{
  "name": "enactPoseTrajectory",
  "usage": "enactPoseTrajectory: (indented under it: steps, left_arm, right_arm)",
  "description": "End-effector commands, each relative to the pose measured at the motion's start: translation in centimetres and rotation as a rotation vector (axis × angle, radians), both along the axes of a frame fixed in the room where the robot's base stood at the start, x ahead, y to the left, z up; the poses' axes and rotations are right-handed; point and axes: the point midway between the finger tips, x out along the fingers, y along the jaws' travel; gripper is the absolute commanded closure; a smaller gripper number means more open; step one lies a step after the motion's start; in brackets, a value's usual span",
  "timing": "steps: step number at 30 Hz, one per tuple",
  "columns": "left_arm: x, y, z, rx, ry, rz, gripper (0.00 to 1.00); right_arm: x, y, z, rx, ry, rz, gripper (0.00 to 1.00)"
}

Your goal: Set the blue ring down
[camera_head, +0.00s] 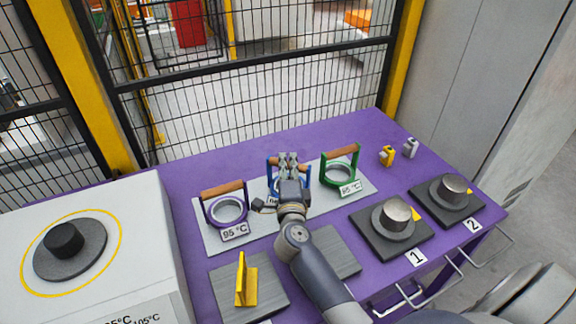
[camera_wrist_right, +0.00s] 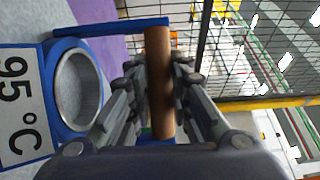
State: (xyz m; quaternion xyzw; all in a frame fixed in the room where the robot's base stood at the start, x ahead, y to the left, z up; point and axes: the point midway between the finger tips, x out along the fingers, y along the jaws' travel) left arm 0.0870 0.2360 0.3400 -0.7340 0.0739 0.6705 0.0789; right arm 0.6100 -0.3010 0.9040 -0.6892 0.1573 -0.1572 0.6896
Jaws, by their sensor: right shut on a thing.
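The blue ring (camera_head: 270,178) stands between the purple ring and the green ring at the grey plate (camera_head: 213,237), mostly hidden by my right arm. In the right wrist view the blue ring (camera_wrist_right: 52,72) shows its metal inner band and a 95 °C label. Its brown wooden handle (camera_wrist_right: 160,85) runs between my fingers. My right gripper (camera_head: 288,160) comes from above and is shut on this handle. I cannot tell whether the ring touches the plate. My left gripper is out of view.
The purple ring (camera_head: 228,209) and green ring (camera_head: 340,173) stand on either side. Stations 1 (camera_head: 365,237) and 2 (camera_head: 430,209) carry metal cylinders at the right. A yellow angled piece (camera_head: 243,280) stands in front. A mesh fence (camera_head: 250,90) rises behind the purple table (camera_head: 190,168).

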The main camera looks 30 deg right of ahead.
Motion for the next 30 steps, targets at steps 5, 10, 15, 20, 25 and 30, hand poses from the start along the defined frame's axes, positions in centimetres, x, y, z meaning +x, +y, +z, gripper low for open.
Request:
enactPoseTrajectory:
  steps: [5, 10, 15, 20, 25, 30]
  left_arm:
    - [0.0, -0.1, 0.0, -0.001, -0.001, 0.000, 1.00]
    - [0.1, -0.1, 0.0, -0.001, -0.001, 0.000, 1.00]
    - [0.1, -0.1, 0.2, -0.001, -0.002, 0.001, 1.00]
    - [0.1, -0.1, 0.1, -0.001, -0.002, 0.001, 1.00]
    - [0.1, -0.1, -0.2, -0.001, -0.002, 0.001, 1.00]
    - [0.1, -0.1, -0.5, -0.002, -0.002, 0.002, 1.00]
  right_arm:
    - [0.0, 0.0, -0.1, 0.000, 0.001, 0.000, 0.61]
    - [0.0, 0.0, -0.1, 0.000, 0.001, 0.000, 0.61]
    - [-0.2, 0.1, 0.3, 0.000, 0.001, 0.001, 0.61]
    - [-2.4, 1.2, 0.1, 0.001, 0.003, 0.002, 0.61]
    - [-5.9, 2.8, 0.0, 0.003, 0.004, 0.001, 0.61]
    - [-8.8, 4.2, 0.0, 0.003, 0.003, 0.001, 0.61]
